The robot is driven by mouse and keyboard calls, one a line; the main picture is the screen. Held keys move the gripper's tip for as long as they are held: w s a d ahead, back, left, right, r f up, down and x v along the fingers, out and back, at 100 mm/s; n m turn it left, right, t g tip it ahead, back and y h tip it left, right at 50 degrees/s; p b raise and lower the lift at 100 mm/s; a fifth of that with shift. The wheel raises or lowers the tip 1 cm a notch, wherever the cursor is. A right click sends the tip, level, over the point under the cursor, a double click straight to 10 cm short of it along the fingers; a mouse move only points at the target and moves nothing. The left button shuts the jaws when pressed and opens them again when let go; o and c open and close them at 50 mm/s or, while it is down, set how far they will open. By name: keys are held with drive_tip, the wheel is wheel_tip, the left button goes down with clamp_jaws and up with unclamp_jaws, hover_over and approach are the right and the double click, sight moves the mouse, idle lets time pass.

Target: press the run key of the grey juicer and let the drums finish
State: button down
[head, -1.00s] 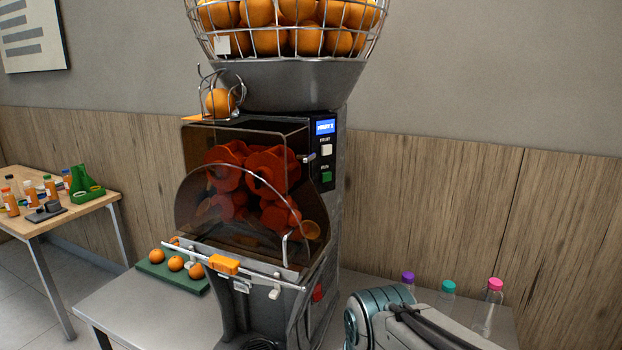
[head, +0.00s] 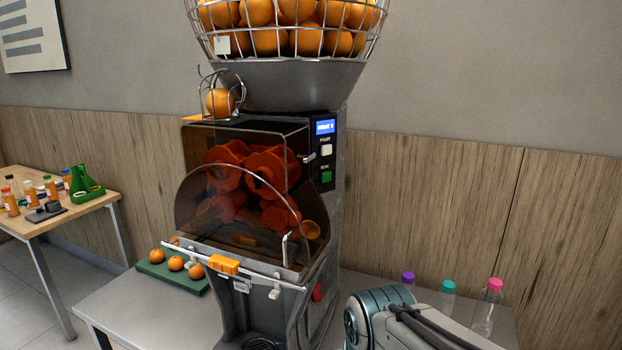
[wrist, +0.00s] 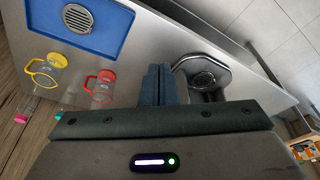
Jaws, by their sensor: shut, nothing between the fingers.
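The grey juicer (head: 325,240) stands on the counter in the head view. Its green run key (head: 326,177) is on the dark side panel, below the white fruit key (head: 326,150) and a lit blue display (head: 325,127) whose small text I cannot read surely. The red drums (head: 245,168) show behind the smoked cover. An orange (head: 219,102) sits in the wire feed below the full basket (head: 290,30). My gripper (wrist: 158,78) shows in the wrist view, shut and empty, pointing down over the counter, away from the run key. The head view shows only my arm, low right.
A green tray (head: 157,270) with oranges lies left of the juicer. Capped bottles (head: 488,310) stand at the right. A side table (head: 30,222) holds juice bottles.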

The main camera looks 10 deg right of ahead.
sight(326, 177)
drive_tip(key=w+d+r+m+t+y+p, duration=0.1)
drive_tip(key=w+d+r+t+p, duration=0.2)
drive_tip(key=w+r, duration=0.8)
drive_tip(key=w+d+r+m+t+y+p, duration=0.2)
drive_tip(key=w+d+r+p, duration=0.5)
drive_tip(key=w+r, duration=0.4)
drive_tip(key=w, duration=0.2)
drive_tip(key=shift+w+t+p, duration=0.3)
drive_tip(key=shift+t+p, duration=0.05)
drive_tip(key=shift+t, duration=0.05)
drive_tip(key=shift+r, duration=0.1)
drive_tip(key=w+a+p, duration=0.3)
drive_tip(key=w, duration=0.5)
drive_tip(key=shift+a+p, duration=0.35)
drive_tip(key=shift+p, duration=0.05)
drive_tip(key=shift+w, duration=0.15)
idle(0.5)
drive_tip(key=shift+w+a, duration=0.2)
drive_tip(key=shift+w, duration=0.05)
